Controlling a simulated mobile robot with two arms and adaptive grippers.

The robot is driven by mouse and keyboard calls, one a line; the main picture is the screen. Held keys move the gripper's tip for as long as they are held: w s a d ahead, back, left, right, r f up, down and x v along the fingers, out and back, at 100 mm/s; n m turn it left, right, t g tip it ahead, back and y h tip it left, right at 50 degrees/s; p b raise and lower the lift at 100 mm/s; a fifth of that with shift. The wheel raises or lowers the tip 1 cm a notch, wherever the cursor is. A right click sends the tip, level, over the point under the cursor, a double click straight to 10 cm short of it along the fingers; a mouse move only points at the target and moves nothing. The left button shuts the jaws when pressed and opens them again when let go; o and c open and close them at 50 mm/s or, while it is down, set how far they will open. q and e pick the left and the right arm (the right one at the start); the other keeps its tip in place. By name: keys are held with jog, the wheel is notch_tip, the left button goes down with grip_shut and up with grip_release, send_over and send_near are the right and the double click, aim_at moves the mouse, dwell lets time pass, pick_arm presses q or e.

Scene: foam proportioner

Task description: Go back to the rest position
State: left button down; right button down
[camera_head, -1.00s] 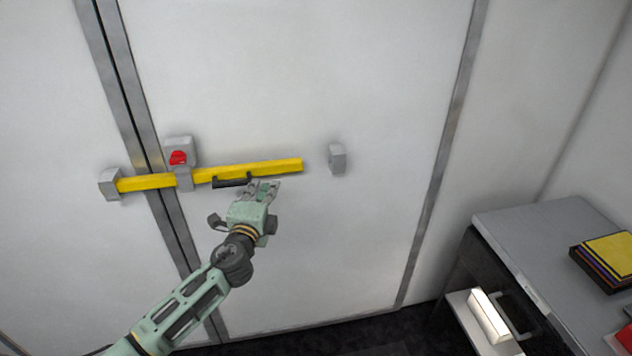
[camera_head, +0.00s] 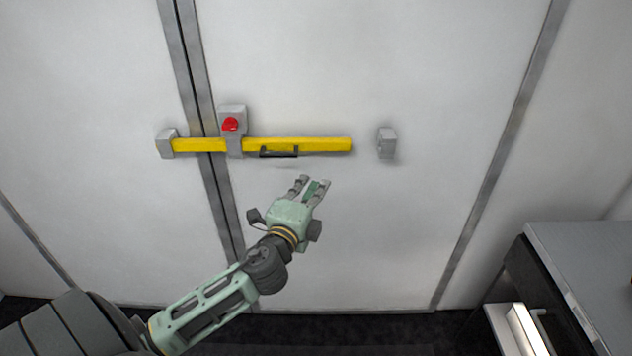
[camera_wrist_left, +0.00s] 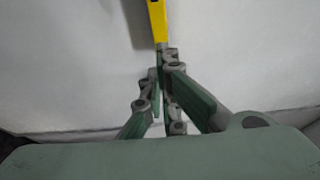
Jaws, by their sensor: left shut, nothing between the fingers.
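My left gripper (camera_head: 312,184) is shut and empty in front of the pale door panels. In the head view it shows a little below and to the right of the black handle (camera_head: 279,152), apart from it. The handle is on the yellow bar (camera_head: 300,145), which lies level across the door seam. In the left wrist view the fingers (camera_wrist_left: 165,62) come close together below the end of the yellow bar (camera_wrist_left: 157,20). My right gripper is not in view.
A grey bracket (camera_head: 387,143) stands on the door, right of the bar's end with a gap between. A red knob (camera_head: 230,124) sits on a grey block above the bar. A grey cabinet (camera_head: 585,250) with an open drawer (camera_head: 503,330) is at the lower right.

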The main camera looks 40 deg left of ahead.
pick_arm(q)
jog(key=shift+s+a, duration=0.1)
jog(key=shift+s, duration=0.05)
dwell(0.4)
notch_tip(320, 180, down, 20)
jog(key=s+a+n+g, duration=0.2)
jog(key=s+n+g, duration=0.1)
jog(key=g, duration=0.1)
jog(key=s+d+f+n+g+h, duration=0.1)
jog(key=s+f+g, duration=0.1)
jog(key=s+f, duration=0.35)
jog(key=s+d+f+n+g, duration=0.1)
jog(key=s+f+g, duration=0.1)
jog(key=f, duration=0.7)
jog(key=s+d+f+n+g+h, duration=0.1)
jog(key=s+f, duration=0.3)
jog(key=f, duration=0.4)
jog(key=s+d+f+n+g+h, duration=0.1)
jog(key=s+d+f, duration=0.3)
jog(key=s, duration=0.7)
jog(key=s+d+f+n+g, duration=0.3)
jog(key=s+f, duration=0.5)
jog(key=s, duration=0.3)
jog(key=s+d+f+n+g+h, duration=0.1)
jog(key=s+d+f, duration=0.4)
jog(key=s, duration=0.6)
notch_tip(320, 180, down, 2)
jog(key=shift+s+d+f+n+g+h, duration=0.1)
jog(key=shift+s+d+n+g+h, duration=0.15)
jog(key=shift+n+g, duration=0.8)
